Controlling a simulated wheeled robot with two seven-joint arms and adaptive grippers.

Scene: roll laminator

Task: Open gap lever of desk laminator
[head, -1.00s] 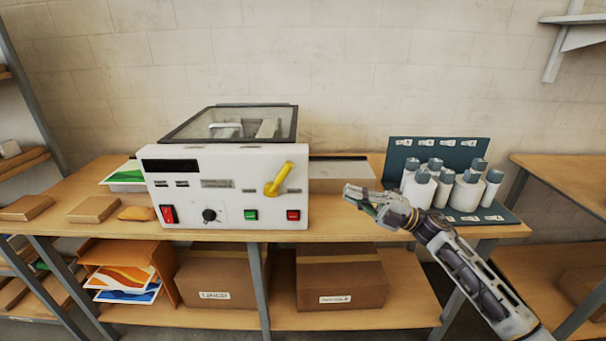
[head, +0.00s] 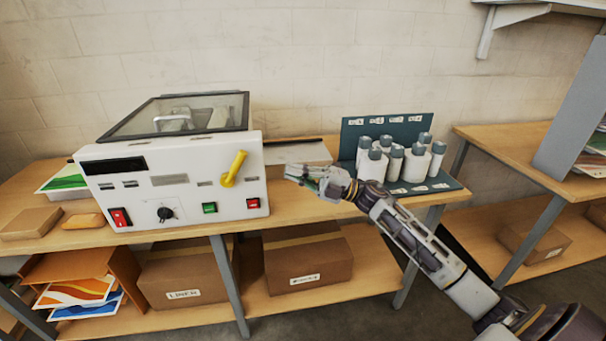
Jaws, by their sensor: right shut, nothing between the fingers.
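The white desk laminator (head: 165,200) stands on the wooden bench at the left in the head view, with a dark-framed clear lid on top. Its yellow gap lever (head: 235,168) is on the right part of the front panel and points up and slightly right. My right gripper (head: 292,174) is shut and empty. It is to the right of the laminator, apart from the lever, at about the lever's height in the picture. My left gripper is not in view.
White bottles (head: 395,160) with grey caps stand in a dark teal rack behind and right of my right gripper. Cardboard boxes (head: 308,264) sit on the lower shelf. The panel also carries a red switch (head: 120,217), a black knob (head: 165,214), and green and red buttons.

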